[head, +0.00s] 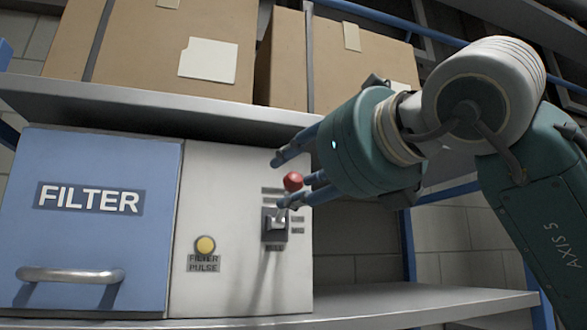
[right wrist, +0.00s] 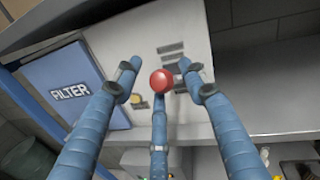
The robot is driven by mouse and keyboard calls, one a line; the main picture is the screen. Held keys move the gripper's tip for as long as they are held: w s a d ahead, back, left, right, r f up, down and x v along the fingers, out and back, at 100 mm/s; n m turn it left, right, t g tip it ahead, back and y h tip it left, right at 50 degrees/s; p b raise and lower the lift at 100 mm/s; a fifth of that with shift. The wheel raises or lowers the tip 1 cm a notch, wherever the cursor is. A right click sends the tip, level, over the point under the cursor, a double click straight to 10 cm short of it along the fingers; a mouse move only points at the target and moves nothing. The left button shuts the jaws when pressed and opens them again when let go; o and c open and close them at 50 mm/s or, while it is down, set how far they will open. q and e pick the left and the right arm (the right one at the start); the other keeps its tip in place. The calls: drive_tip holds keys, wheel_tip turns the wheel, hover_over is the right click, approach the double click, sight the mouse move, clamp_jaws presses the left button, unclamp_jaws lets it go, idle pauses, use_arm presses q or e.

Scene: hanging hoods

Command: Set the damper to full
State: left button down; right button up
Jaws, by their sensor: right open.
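The damper lever has a red ball knob (head: 293,181) on a thin stem rising from a dark slotted plate (head: 269,237) on the grey panel. The knob sits toward the upper part of the labelled strip; the small labels are too blurred to read. My right gripper (head: 279,182) reaches in from the right, its blue fingers spread open around the knob. In the right wrist view the knob (right wrist: 161,81) lies between the fingertips, just beyond the lower middle finger. I cannot tell whether any finger touches it. My left gripper is not in view.
A blue FILTER door (head: 105,235) with a bar handle (head: 70,275) is left of the panel. A yellow FILTER PULSE button (head: 205,245) sits left of the lever. A metal shelf with cardboard boxes (head: 150,50) overhangs the panel. Space right of the panel is open.

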drive_tip(key=shift+w+a, duration=0.2)
drive_tip(key=shift+w, duration=0.35)
